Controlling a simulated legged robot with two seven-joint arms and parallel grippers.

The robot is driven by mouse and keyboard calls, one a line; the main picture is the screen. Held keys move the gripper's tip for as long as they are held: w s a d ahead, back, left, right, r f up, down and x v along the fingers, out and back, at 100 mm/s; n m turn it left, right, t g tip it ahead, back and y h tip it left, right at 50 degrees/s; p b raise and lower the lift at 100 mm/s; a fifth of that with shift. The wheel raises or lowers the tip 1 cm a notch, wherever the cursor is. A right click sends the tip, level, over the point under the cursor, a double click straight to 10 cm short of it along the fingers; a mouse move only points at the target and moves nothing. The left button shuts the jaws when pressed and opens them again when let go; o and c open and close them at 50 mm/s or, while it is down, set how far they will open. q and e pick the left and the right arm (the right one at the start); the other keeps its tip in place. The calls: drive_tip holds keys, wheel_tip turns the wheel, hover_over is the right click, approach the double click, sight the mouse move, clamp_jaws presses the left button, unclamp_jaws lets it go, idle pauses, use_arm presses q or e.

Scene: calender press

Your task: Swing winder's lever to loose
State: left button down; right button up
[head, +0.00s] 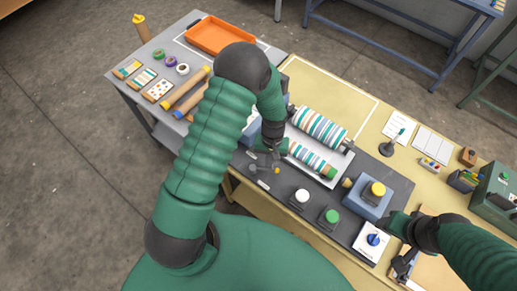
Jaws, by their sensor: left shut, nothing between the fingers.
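The striped rollers, a larger one (320,128) and a smaller one (311,157), lie in a pale bed at the middle of the bench. At the left end of the smaller roller, a small grey fitting with a yellow tip (277,170) shows; it looks like the winder's lever, but most of it is hidden or too small to read. Small white labels (263,185) sit beside it. My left gripper (262,163) is shut and empty, right at this fitting; I cannot tell if it touches. My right gripper (400,268) is low at the right, its fingers unclear.
A white knob (302,196), a green knob (330,216), a yellow button on a blue box (377,189) and a blue knob on a white plate (374,240) stand on the dark panel. An orange tray (219,36) and cardboard tubes (186,92) lie on the left table.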

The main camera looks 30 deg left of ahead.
use_arm(q)
drive_tip(key=shift+s+d+m, duration=0.25)
drive_tip(key=shift+s+m, duration=0.1)
drive_tip(key=shift+m, duration=0.35)
drive_tip(key=shift+s+a, duration=0.15)
drive_tip(key=shift+a, duration=0.7)
